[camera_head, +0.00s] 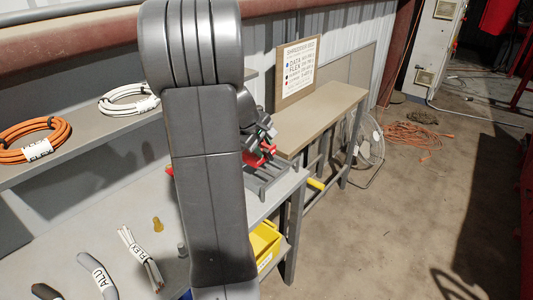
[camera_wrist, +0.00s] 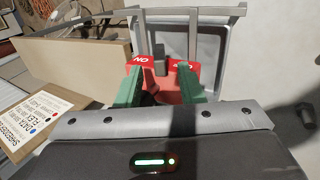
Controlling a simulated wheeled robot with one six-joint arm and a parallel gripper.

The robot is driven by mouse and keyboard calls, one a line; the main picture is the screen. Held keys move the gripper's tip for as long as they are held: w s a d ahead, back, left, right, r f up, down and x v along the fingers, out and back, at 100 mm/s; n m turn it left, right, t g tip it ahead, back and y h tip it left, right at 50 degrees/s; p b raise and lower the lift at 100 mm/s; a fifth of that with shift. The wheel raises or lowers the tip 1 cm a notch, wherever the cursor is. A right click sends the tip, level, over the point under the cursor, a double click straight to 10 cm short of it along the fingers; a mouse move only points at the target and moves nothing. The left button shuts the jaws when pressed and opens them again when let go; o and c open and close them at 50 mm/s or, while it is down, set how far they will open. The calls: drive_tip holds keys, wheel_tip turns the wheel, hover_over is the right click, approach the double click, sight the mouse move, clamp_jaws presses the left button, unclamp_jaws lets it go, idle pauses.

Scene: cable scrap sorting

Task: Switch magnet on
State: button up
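A red switch block (camera_wrist: 139,61) with a grey upright lever (camera_wrist: 159,60) is in the wrist view. An upside-down white "ON" label shows on its left part; another white marking at the right is partly covered. My gripper (camera_wrist: 160,77) has its two green fingers apart, one on each side of the lever, with a gap visible around it. I cannot tell whether either finger touches the block. In the head view, red parts (camera_head: 252,160) show beside a grey metal frame (camera_head: 268,184), partly hidden by my arm.
A sign board (camera_head: 299,68) stands on the brown bench (camera_head: 325,114). Orange (camera_head: 30,146) and white cable coils (camera_head: 129,100) lie on the shelf. Labelled cable pieces (camera_head: 139,258) lie on the grey table. A yellow bin (camera_head: 265,245) sits below the table edge. Floor at right is mostly open.

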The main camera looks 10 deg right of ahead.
sight(266, 150)
drive_tip(key=shift+x, duration=2.35)
clamp_jaws()
